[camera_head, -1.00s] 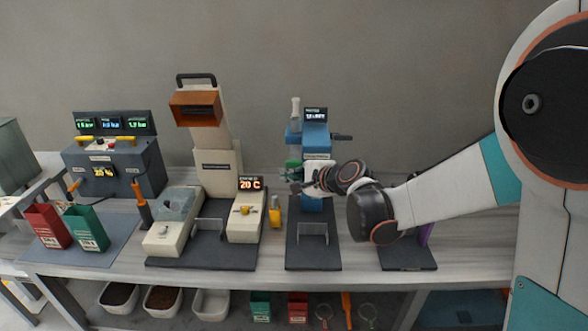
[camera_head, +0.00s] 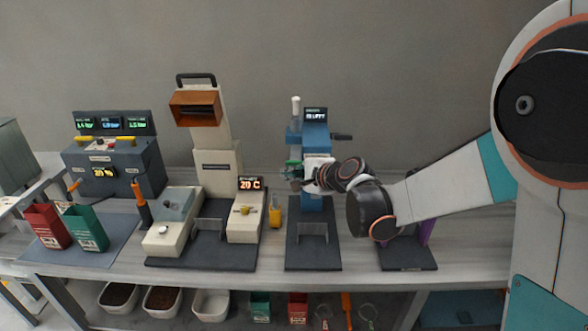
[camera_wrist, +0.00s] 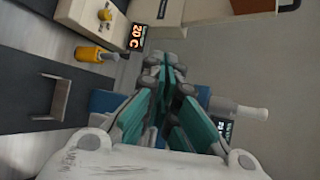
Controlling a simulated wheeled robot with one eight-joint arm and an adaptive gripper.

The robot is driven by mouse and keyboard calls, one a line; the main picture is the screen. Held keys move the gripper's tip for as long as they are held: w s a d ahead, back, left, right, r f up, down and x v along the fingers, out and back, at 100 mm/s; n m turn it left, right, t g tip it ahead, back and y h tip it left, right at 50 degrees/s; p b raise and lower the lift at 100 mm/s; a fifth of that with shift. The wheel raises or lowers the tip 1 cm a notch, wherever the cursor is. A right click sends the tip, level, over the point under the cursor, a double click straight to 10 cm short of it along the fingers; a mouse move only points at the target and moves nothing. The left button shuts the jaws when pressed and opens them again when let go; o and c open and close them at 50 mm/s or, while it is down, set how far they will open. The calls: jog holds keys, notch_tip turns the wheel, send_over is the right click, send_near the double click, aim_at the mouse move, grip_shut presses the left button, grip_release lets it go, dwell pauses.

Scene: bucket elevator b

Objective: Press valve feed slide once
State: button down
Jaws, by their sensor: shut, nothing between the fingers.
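A blue machine (camera_head: 315,140) with a small display (camera_head: 315,114) and a white-topped bottle shape (camera_head: 295,106) stands at the back of the bench. It is likely the valve feed unit, but its labels are too small to read. My gripper (camera_head: 294,167) is in front of the blue machine's left side. In the wrist view my gripper (camera_wrist: 168,68) has its teal fingers together and nothing between them. The blue body (camera_wrist: 108,101) shows behind the fingers there, with the white bottle shape (camera_wrist: 240,108) to the right. I cannot tell which part is the slide, or whether the fingers touch it.
A beige machine (camera_head: 216,155) with a 20 C display (camera_head: 251,184) stands to the left, with a yellow-handled tool (camera_head: 275,214) between. A dark base plate (camera_head: 312,259) with a bracket lies before the blue machine. A grey control box (camera_head: 113,165) is further left.

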jog(key=shift+w, duration=1.25)
dwell(1.1)
dwell(0.3)
jog(key=shift+s+b, duration=0.4)
jog(key=shift+s, duration=1.25)
jog(key=s, duration=0.5)
jog(key=shift+a, duration=0.1)
